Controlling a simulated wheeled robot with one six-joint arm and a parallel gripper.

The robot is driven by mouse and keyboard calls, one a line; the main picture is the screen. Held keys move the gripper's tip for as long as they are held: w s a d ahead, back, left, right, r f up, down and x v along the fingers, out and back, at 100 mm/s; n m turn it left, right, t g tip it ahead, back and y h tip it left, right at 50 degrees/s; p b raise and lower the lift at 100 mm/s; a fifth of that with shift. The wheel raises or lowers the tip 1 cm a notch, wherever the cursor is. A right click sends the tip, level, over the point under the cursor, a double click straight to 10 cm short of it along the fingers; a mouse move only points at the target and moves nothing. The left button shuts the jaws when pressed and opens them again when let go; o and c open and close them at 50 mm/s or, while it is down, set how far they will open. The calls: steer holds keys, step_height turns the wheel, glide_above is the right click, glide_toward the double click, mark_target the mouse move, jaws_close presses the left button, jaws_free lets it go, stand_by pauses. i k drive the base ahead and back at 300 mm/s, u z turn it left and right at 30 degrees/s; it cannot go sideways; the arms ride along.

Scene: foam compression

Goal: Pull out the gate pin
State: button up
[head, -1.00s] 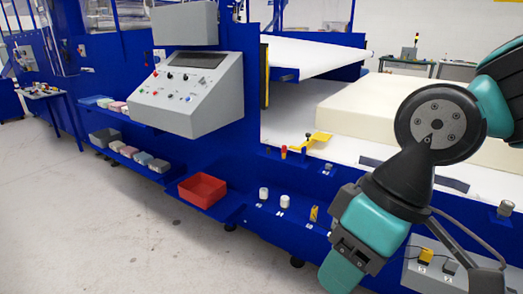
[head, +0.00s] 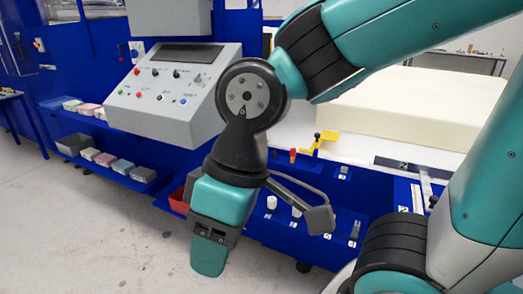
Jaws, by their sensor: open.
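The gate pin (head: 293,155) appears as a small red-headed pin on the blue frame, beside a yellow lever-like part (head: 324,139). It stands upright and nothing touches it.
A grey control console (head: 175,95) stands at the left. My wrist partly hides a red bin (head: 178,200). Small white knobs (head: 271,202) sit on the lower blue ledge. A cream foam block (head: 410,105) lies behind the pin. The floor at the lower left is clear.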

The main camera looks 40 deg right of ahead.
mark_target(293, 150)
steer(key=z, duration=0.1)
steer(key=i, duration=0.75)
steer(key=z, duration=0.85)
steer(key=i, duration=0.8)
steer(key=z, duration=0.7)
